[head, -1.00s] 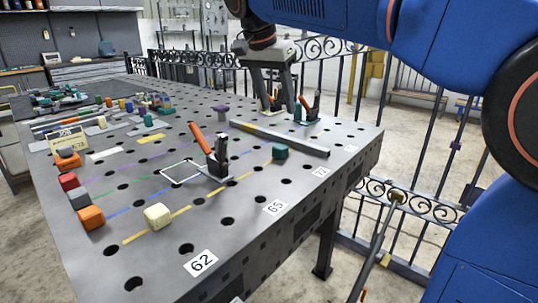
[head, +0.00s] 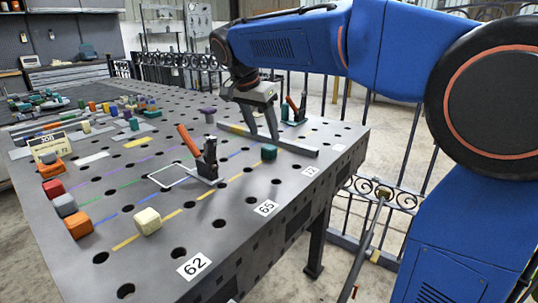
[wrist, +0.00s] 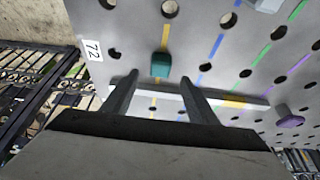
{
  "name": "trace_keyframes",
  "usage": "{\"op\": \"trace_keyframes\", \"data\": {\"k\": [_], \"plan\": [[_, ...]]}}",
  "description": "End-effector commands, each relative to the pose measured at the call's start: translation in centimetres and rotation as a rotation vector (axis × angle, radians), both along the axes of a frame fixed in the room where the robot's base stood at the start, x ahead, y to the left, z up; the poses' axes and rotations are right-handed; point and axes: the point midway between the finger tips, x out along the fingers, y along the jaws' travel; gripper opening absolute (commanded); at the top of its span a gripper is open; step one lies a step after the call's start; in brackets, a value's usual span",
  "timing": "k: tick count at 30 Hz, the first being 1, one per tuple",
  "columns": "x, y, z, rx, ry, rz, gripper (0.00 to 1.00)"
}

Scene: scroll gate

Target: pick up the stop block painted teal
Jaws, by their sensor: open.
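The teal stop block (head: 269,152) stands on the perforated steel table, at the end of a yellow line towards the right edge. In the wrist view the teal block (wrist: 161,64) shows just beyond the fingertips, roughly in line with the gap between them. My gripper (head: 262,137) is open and empty above the table, behind the block in the head view. Its two fingers (wrist: 158,80) are spread wide in the wrist view. They do not touch the block.
A long grey bar (head: 300,149) lies close behind the block. An orange-handled clamp (head: 204,158) stands to its left, and another clamp (head: 295,107) stands behind. A cream block (head: 147,221), an orange block (head: 79,224) and a purple knob (head: 208,113) are farther left.

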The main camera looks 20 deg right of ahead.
Motion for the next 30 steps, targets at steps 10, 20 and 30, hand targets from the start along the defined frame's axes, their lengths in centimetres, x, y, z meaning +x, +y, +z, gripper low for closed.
{"op": "trace_keyframes", "data": {"k": [10,20,30], "plan": [[0.7,-0.9,-2.6,0.0,0.001,0.0,0.53],[1.4,-1.8,-5.4,0.0,0.0,0.001,0.53],[1.4,-1.8,-5.4,0.0,0.0,0.001,0.22]]}}
